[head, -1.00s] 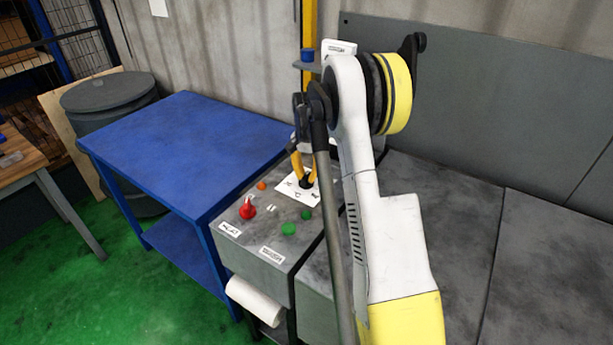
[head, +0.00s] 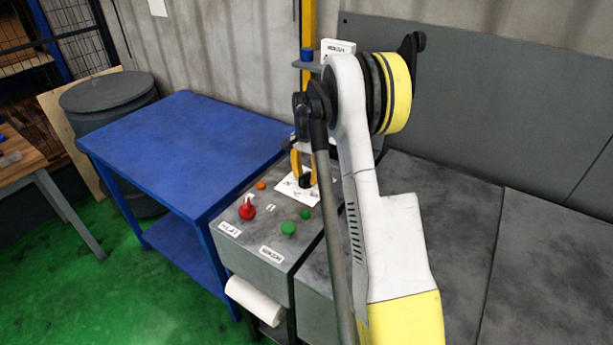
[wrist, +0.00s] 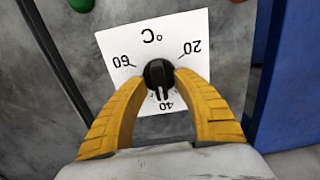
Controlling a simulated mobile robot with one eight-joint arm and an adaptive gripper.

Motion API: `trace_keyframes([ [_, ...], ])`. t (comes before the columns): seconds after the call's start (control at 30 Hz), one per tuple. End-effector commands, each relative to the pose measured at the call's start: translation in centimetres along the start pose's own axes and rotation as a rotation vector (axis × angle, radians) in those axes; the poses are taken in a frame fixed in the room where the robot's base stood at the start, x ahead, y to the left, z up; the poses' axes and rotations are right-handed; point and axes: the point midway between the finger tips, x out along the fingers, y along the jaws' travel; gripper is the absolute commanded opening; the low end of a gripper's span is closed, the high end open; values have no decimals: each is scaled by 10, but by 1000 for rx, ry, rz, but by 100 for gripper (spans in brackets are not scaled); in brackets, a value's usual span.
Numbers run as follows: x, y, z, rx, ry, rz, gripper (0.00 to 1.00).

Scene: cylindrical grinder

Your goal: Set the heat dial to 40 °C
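The heat dial is a black round knob (wrist: 158,73) on a white plate (wrist: 118,45) marked 20, 40, 60 and °C, seen upside down in the wrist view. In the head view, my gripper (head: 304,180) reaches down to the plate (head: 290,195), and the knob (head: 306,181) is partly hidden.
The grey control panel also carries a red knob (head: 247,211), green buttons (head: 289,228) and an orange light (head: 261,185). A blue table (head: 185,145) stands left of it. A grey machine cover (head: 460,240) lies to the right.

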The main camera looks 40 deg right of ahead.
Motion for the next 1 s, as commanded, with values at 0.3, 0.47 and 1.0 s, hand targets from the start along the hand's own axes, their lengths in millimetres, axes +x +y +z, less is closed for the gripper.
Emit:
trace_keyframes([
  [0.3, -2, 0, 0, -1, 1, -1, 36],
  [0.47, -21, 0, 0, -1, 1, -1, 36],
  [1.0, -117, 0, 0, 0, 0, 0, 36],
])
